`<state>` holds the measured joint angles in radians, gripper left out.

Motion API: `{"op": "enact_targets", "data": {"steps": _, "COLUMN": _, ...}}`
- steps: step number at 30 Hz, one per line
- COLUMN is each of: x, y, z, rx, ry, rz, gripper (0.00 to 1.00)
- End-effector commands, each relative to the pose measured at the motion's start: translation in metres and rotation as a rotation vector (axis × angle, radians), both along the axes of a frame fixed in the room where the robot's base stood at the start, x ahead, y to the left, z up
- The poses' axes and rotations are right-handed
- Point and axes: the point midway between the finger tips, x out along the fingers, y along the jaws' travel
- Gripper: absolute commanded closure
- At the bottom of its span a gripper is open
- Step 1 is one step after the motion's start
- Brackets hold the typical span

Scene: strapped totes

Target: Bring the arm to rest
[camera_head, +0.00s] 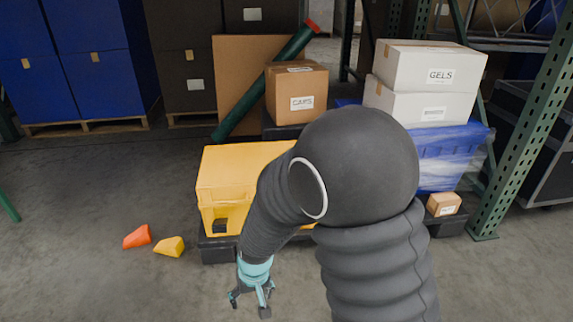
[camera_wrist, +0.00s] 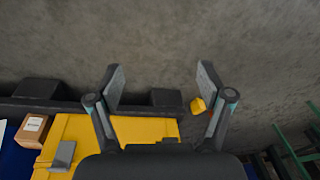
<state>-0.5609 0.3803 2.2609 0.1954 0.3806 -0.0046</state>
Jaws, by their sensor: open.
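My arm is dark grey and ribbed, and it fills the middle and lower right of the head view. My gripper (camera_head: 250,297) points down in front of the yellow tote (camera_head: 225,180). Its fingers are spread and nothing is between them. In the wrist view my gripper (camera_wrist: 160,82) is also open, with bare floor between the fingertips. The yellow tote (camera_wrist: 75,130) lies behind the fingers at the lower left there. My arm hides part of the yellow tote in the head view.
An orange wedge (camera_head: 137,237) and a yellow wedge (camera_head: 170,246) lie on the floor at left. A CAPS carton (camera_head: 297,95), a GELS carton (camera_head: 430,66), a wrapped blue tote (camera_head: 450,155) and a small carton (camera_head: 443,204) stand behind. A green rack post (camera_head: 525,125) is at right. The left-front floor is clear.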

Motion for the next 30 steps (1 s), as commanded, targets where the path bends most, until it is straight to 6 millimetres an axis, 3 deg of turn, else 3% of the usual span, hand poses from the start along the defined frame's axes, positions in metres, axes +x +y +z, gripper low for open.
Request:
{"op": "enact_targets", "data": {"steps": 1, "x": -0.004, "y": -0.013, "z": 0.024, "rx": -0.004, "ry": 0.007, "rz": -0.005, "gripper": 0.21}}
{"op": "enact_targets", "data": {"steps": 3, "x": -0.013, "y": -0.032, "z": 0.049, "rx": -0.016, "ry": 0.028, "rz": -0.011, "gripper": 0.21}}
{"op": "enact_targets", "data": {"steps": 12, "x": -0.055, "y": -0.108, "z": 0.145, "rx": -0.058, "ry": 0.053, "rz": -0.058, "gripper": 0.21}}
{"op": "enact_targets", "data": {"steps": 21, "x": -0.093, "y": -0.172, "z": 0.225, "rx": -0.069, "ry": -0.031, "rz": -0.149, "gripper": 0.21}}
{"op": "enact_targets", "data": {"steps": 30, "x": -0.116, "y": -0.218, "z": 0.298, "rx": -0.031, "ry": -0.251, "rz": -0.287, "gripper": 0.21}}
